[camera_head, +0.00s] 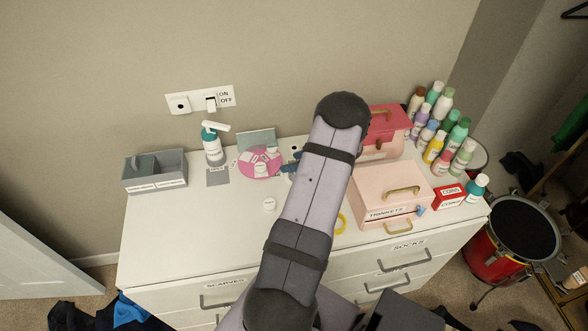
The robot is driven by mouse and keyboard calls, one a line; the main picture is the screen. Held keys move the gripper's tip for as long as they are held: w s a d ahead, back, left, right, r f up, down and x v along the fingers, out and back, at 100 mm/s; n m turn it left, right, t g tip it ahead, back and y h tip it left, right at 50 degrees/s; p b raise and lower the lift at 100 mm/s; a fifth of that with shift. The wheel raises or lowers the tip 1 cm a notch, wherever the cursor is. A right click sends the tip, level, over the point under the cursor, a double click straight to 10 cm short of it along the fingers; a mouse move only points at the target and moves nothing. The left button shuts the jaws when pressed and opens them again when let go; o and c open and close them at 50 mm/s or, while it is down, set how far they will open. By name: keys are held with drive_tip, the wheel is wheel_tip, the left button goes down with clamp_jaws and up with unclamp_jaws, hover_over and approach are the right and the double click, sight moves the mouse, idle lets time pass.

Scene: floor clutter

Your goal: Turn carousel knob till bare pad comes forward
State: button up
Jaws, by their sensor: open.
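The carousel is a round pink disc (248,169) on the dresser top, left of my arm. Small pale items stand on it, and a white piece (259,168) rises near its middle; which one is the knob is too small to tell. Paler pads show on the disc, but I cannot tell which is bare. My gripper (287,169) shows only as dark blue tips at the carousel's right edge; the rest is hidden behind my arm. It is open, and I cannot tell whether it touches anything. A small white jar (269,204) stands in front of the carousel.
A pump bottle (213,149) and a grey divided bin (155,171) stand left of the carousel, with a grey-green panel (257,140) behind it. Pink boxes (391,190), a red carton (449,196) and several bottles (434,148) fill the right. The front left of the dresser top (190,235) is clear.

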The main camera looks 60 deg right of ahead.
drive_tip(key=shift+r+b, duration=0.3)
drive_tip(key=shift+r, duration=2.4)
